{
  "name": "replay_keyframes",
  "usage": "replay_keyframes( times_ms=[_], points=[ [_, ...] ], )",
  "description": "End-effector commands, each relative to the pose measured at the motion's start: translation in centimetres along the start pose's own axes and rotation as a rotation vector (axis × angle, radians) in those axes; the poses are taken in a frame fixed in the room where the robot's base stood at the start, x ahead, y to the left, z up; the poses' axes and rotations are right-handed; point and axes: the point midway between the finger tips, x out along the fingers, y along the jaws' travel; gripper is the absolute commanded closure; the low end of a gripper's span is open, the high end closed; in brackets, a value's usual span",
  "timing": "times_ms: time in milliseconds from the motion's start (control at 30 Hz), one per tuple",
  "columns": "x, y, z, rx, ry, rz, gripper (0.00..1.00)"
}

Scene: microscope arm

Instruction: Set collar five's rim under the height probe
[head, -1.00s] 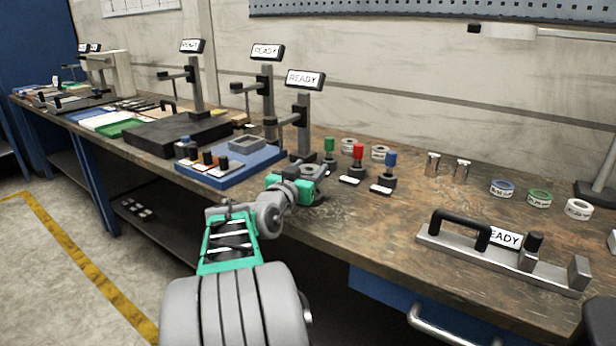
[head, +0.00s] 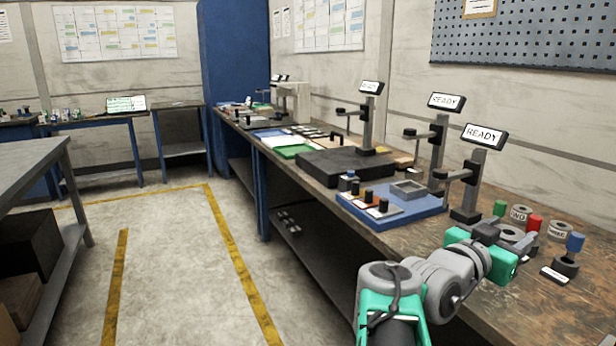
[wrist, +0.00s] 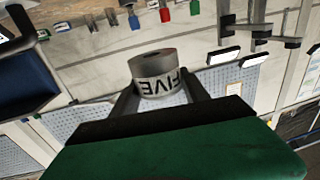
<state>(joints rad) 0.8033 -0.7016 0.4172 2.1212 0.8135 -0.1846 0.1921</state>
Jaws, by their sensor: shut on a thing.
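My gripper (wrist: 160,92) is shut on a grey ring collar (wrist: 155,66) marked FIVE, which shows upside down between the two fingers in the wrist view. In the head view my gripper (head: 508,244) is at the lower right, above the bench near its front edge. The held collar is largely hidden there by the gripper. Several dark stands with side arms and READY displays stand along the bench; the nearest stand (head: 468,190) is just behind and left of my gripper. Which one is the height probe, I cannot tell. The collar is apart from these stands.
Two other labelled rings (head: 559,230) sit behind my gripper, among green, red and blue-topped (head: 575,242) pieces. A blue tray (head: 410,212) with small dark-knobbed parts lies left of the nearest stand. A black block (head: 340,165) lies farther back. The floor left of the bench is clear.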

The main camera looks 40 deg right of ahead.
Motion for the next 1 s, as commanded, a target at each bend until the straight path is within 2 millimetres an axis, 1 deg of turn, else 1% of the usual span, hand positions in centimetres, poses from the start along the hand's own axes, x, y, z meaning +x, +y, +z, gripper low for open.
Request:
replay_keyframes(
  times_ms=[100,167,367,467,567,667,767,867,900,967,1000],
  points=[
    [-0.1,0.9,1.1,0.001,0.004,0.024,1.0],
    [-0.2,0.7,1.9,0.0,0.003,0.022,1.0],
    [-1.3,-1.6,3.6,0.001,0.004,-0.025,1.0],
    [-2.0,-3.3,4.4,0.002,0.005,-0.064,1.0],
    [-3.1,-5.5,5.4,0.0,0.003,-0.115,1.0],
    [-4.6,-8.1,6.4,0.001,0.004,-0.181,1.0],
    [-6.5,-11.1,7.5,0.0,0.003,-0.258,1.0],
    [-9.4,-14.7,8.8,0.0,0.004,-0.359,1.0],
    [-10.8,-16.3,9.3,0.0,0.003,-0.406,1.0],
    [-13.2,-18.7,10.2,0.0,0.003,-0.482,1.0],
    [-15.0,-20.3,10.7,0.0,0.004,-0.535,1.0]
  ],
)
